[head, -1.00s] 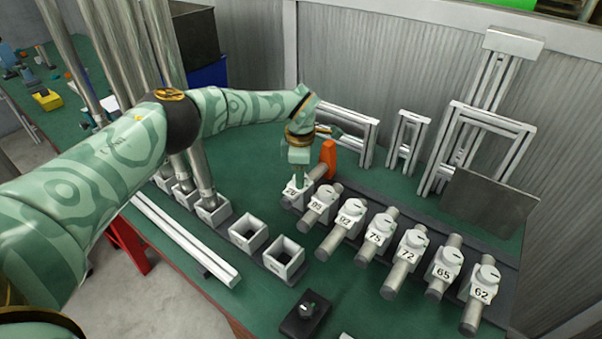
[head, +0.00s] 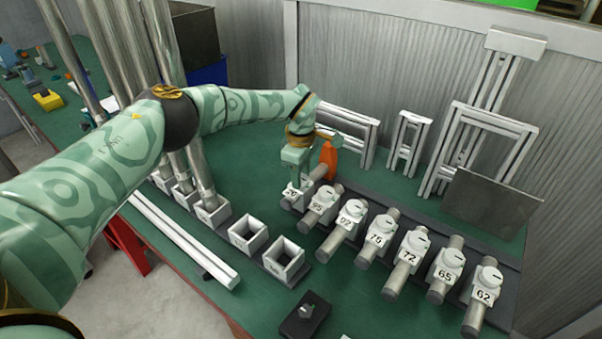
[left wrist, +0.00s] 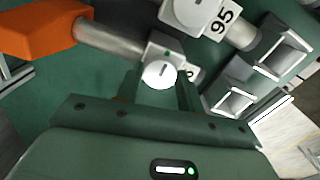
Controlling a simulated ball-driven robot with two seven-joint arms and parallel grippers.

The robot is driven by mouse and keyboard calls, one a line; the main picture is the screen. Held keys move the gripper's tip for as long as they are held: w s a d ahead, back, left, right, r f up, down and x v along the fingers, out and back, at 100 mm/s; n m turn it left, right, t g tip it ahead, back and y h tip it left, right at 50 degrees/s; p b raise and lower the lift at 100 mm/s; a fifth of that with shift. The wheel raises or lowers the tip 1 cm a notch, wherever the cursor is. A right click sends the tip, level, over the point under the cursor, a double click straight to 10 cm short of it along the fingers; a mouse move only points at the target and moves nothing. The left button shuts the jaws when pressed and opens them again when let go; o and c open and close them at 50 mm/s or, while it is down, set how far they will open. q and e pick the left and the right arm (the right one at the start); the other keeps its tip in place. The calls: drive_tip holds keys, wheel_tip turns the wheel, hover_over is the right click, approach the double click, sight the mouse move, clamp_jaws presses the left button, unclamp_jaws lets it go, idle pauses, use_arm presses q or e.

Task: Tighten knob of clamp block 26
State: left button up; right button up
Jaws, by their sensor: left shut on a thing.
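Clamp block 26 (head: 293,195), a white block with a number label on its front, sits at the left end of the row of clamp blocks, on a metal rod. In the left wrist view its round white knob (left wrist: 160,75) lies between my fingertips. My left gripper (head: 300,182) reaches down onto the block from above and is shut on the knob; it also shows in the left wrist view (left wrist: 158,88). The fingers partly hide the block and its label. My right gripper is in neither view.
Clamp block 95 (head: 322,200) stands close on the right, with several more numbered blocks beyond it. An orange piece (head: 328,158) is on the rod behind block 26. Open square sockets (head: 285,258) stand in front; aluminium frames (head: 408,143) stand behind.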

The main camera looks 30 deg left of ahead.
use_arm(q)
drive_tip(key=shift+w+r, duration=0.1)
drive_tip(key=o, duration=1)
wheel_tip(320, 180, up, 16)
drive_tip(key=p, duration=0.4)
drive_tip(key=shift+r, duration=0.1)
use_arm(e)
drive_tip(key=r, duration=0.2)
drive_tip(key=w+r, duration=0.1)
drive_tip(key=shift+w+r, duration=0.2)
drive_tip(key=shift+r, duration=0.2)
